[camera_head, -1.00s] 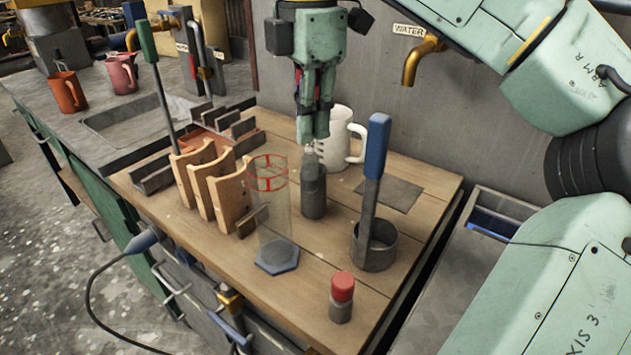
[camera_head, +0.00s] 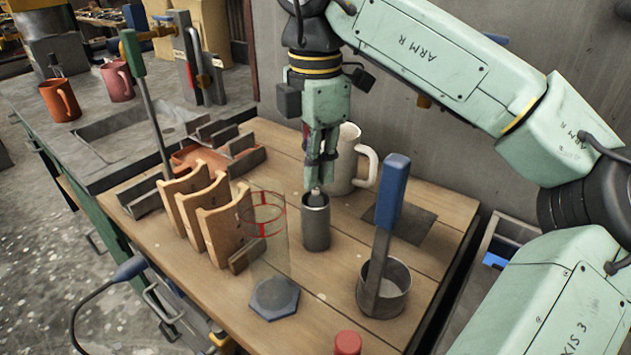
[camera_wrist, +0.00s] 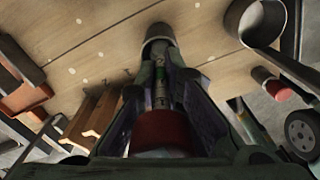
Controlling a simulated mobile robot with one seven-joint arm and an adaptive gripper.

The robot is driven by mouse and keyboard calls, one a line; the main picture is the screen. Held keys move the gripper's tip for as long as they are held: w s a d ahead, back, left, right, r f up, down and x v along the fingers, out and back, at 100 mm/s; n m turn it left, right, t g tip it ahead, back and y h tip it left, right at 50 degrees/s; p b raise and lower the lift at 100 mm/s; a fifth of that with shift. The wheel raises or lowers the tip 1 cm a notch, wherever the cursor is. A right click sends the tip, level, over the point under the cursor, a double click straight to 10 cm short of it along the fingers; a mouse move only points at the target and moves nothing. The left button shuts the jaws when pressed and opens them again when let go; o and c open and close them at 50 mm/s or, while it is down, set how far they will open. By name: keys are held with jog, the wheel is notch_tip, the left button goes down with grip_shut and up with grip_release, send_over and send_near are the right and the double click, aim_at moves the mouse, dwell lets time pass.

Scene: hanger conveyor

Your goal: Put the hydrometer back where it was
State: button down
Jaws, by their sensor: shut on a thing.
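My gripper (camera_head: 320,178) is shut on the hydrometer (camera_wrist: 160,90), upright above a grey cylindrical holder (camera_head: 316,228). In the wrist view the hydrometer runs between my fingers, with a red part (camera_wrist: 160,130) near the palm and a slim banded stem toward the holder (camera_wrist: 158,30). In the head view its grey lower end (camera_head: 316,197) is at the holder's mouth, partly inside; the depth is hidden. My fingers hide most of the rest. A clear glass cylinder with red bands (camera_head: 268,240) stands on a blue hexagonal foot left of the holder.
A white mug (camera_head: 345,165) stands close behind my gripper. A blue-handled ladle-like cup (camera_head: 385,285) is to the right. A wooden rack (camera_head: 205,210) is to the left, and a red-capped bottle (camera_head: 347,343) is in front.

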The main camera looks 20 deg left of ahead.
aim_at(315, 192)
jog(key=shift+f, duration=1.6)
jog(key=shift+f, duration=0.15)
jog(key=c, duration=1.7)
grip_release()
notch_tip(315, 192, up, 13)
jog(key=shift+w+f+p, duration=0.1)
jog(key=shift+f+p, duration=0.1)
jog(key=shift+p, duration=0.35)
